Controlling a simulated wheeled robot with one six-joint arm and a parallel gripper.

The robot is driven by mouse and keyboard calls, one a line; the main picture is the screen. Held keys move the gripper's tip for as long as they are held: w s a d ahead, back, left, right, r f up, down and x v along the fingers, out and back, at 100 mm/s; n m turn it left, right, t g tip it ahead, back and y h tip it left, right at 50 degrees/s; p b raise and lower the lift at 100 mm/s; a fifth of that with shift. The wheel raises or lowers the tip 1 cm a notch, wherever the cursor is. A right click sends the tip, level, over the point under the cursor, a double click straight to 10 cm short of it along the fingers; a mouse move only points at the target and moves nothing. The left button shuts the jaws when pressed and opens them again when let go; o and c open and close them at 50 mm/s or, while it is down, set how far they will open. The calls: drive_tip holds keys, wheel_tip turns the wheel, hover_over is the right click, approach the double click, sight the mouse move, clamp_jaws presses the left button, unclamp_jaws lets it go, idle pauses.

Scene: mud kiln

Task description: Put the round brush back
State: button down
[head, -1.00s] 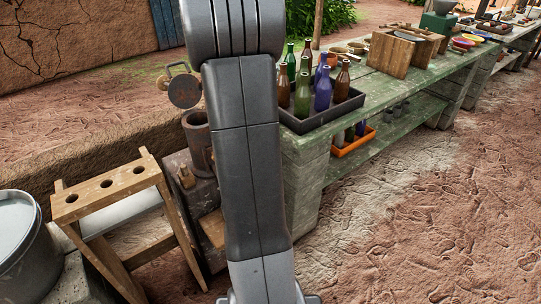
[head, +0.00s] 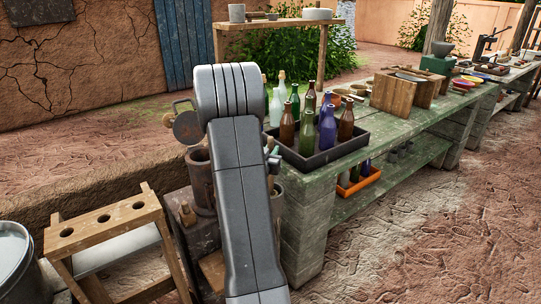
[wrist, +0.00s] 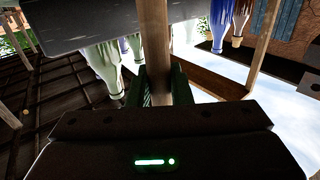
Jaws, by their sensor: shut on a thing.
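My gripper (wrist: 162,88) is shut on a tan wooden handle (wrist: 154,45) in the wrist view, which looks upside down. The handle stands between the fingers and runs out toward the top of the picture. It appears to be the round brush's handle; its bristles are not visible. In the head view my own arm hides the gripper and what it holds. A wooden stand with round holes (head: 120,213) is at the lower left; its visible holes look empty.
A green table (head: 310,185) carries a dark tray (head: 318,157) of bottles close to the right of my arm. A dark cylinder (head: 200,180) stands left of my arm. A metal bucket (head: 14,265) is at the left edge. Open ground (head: 430,240) lies right.

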drive_tip(key=shift+f, duration=0.4)
drive_tip(key=shift+f, duration=0.15)
drive_tip(key=c, duration=1.3)
unclamp_jaws()
drive_tip(key=v, duration=1.2)
drive_tip(key=shift+r+b, duration=0.3)
